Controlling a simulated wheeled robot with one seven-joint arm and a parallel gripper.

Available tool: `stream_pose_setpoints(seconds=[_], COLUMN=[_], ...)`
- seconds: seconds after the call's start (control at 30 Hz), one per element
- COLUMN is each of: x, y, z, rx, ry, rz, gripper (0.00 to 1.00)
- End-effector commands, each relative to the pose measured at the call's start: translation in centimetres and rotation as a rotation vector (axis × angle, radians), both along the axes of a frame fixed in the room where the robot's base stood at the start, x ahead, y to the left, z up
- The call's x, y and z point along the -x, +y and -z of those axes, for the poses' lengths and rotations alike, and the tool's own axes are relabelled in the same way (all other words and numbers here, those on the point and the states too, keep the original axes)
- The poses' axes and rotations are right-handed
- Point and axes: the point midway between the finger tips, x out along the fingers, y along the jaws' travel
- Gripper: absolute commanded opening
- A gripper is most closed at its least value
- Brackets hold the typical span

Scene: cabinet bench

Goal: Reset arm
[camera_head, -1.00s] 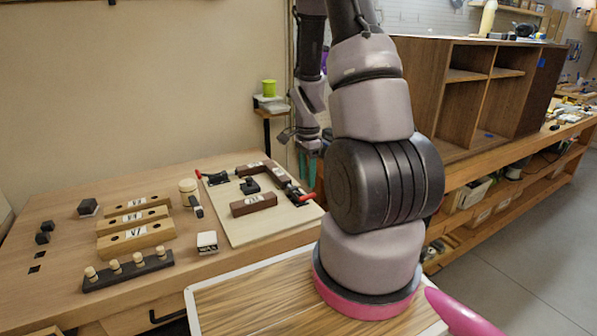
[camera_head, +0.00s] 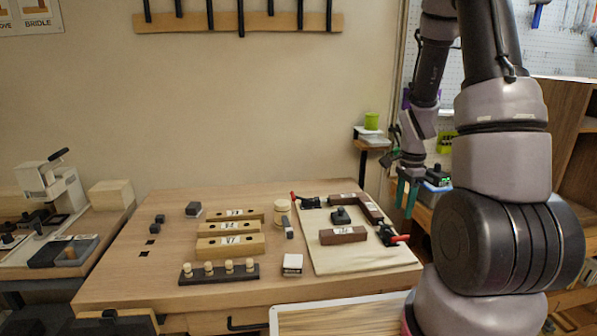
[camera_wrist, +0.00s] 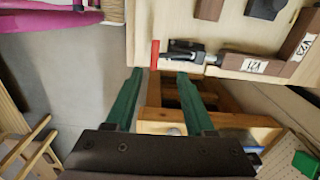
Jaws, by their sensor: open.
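My arm rises at the right of the head view and bends down to my gripper (camera_head: 407,195). Its green fingers hang just right of the bench's pale board (camera_head: 345,265). In the wrist view my gripper (camera_wrist: 157,80) has its two green fingers apart with nothing held between them. Beyond the fingertips are the edge of the board (camera_wrist: 240,30) and a red-handled clamp (camera_wrist: 180,52). I cannot tell the exact gap between fingers and board.
The wooden bench (camera_head: 130,265) holds labelled wooden blocks (camera_head: 230,246), a dark peg strip (camera_head: 219,273) and a small white-topped block (camera_head: 292,264). A green cup (camera_head: 371,121) sits on a small shelf. A brown cabinet (camera_head: 566,110) stands right, behind my arm.

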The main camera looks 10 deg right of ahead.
Motion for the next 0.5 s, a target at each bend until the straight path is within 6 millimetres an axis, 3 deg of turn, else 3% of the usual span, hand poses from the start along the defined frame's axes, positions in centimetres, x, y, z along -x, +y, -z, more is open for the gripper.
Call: stream_pose_setpoints(seconds=[0.23, 0.5], x=[-0.2, 3.1], y=[3.1, 7.4], z=[-9.3, -19.8], rx=[-0.003, 0.030], ry=[-0.151, -0.340], rz=[-0.229, -0.559], gripper=[0.54, 0.54])
